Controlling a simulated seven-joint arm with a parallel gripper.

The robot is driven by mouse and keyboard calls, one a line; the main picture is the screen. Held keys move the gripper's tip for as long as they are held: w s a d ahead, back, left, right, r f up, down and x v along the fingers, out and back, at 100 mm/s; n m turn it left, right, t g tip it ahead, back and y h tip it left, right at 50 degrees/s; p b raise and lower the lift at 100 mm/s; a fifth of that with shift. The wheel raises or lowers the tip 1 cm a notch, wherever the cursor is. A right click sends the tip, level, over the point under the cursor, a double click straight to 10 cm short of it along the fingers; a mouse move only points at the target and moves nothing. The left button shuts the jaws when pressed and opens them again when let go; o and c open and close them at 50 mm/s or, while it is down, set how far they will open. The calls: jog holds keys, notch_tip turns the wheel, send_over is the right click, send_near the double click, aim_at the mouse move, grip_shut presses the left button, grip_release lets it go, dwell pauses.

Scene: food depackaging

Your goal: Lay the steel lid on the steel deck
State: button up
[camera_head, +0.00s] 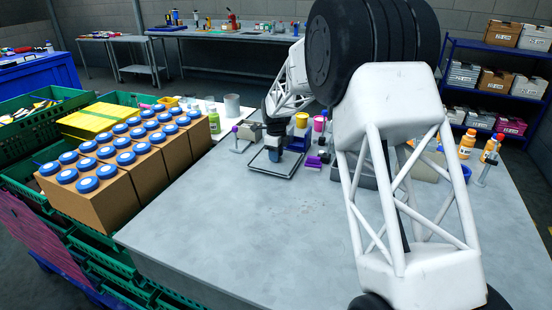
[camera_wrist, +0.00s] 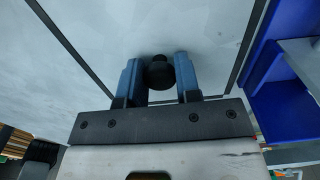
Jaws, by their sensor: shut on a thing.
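The steel lid (camera_head: 275,172) is a flat, square, grey panel with a dark rim, and shows in the head view over the far middle part of the steel deck (camera_head: 225,225). In the wrist view the lid (camera_wrist: 110,30) fills much of the picture, its dark edges running to both sides. My gripper (camera_head: 272,154) is above the lid, pointing down. In the wrist view its blue fingers (camera_wrist: 157,62) are shut on the lid's round black knob (camera_wrist: 158,76), one on each side. I cannot tell whether the lid touches the deck or is slightly above it.
Cartons of blue-capped jars (camera_head: 130,165) stand along the deck's left edge. A green bottle (camera_head: 214,122) and grey cylinder (camera_head: 232,107) are behind left. A yellow tub (camera_head: 301,120) and purple-topped items stand close right of the lid. Orange bottles (camera_head: 467,144) are far right. The front deck is clear.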

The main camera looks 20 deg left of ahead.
jog(key=shift+f, duration=0.8)
jog(key=shift+f, duration=0.1)
jog(key=o, duration=1)
notch_tip(320, 180, up, 12)
jog(key=shift+r, duration=0.1)
dwell(0.5)
jog(key=shift+d, duration=0.1)
